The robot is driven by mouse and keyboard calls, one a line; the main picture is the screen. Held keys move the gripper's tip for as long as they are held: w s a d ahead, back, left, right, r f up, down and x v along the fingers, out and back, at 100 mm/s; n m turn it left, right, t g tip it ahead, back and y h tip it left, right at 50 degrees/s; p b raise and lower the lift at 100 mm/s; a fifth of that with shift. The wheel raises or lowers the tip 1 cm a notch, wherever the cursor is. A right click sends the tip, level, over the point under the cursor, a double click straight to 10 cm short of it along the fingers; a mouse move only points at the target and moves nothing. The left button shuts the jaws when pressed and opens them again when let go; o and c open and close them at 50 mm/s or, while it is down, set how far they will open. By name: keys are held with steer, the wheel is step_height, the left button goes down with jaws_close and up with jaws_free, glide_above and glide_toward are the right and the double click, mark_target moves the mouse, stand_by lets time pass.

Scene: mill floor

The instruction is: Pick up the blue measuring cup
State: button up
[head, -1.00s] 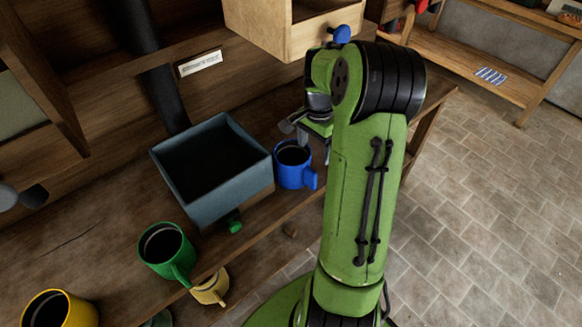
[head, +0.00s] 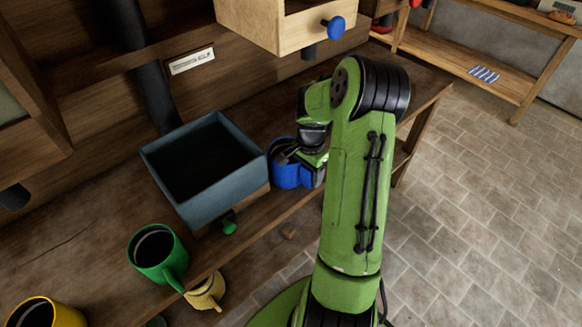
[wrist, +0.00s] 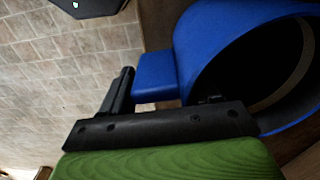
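The blue measuring cup (head: 283,176) stands upright on the wooden bench, just right of the blue-grey open box. My gripper (head: 303,156) is down at the cup's rim on its right side and partly hides it. In the wrist view the cup (wrist: 203,45) fills the upper right, with its handle (wrist: 154,75) pointing left. My gripper (wrist: 163,98) appears open there, with one dark finger left of the handle and a bit of the other showing near the cup's rim. I cannot tell whether either finger touches the cup.
The blue-grey box (head: 250,190) stands close on the cup's left. A green cup (head: 150,258), a yellow cup (head: 40,315) and a smaller yellow cup (head: 207,292) stand nearer. A wooden drawer with a blue knob (head: 334,28) overhangs behind.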

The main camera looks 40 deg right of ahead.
jaws_close()
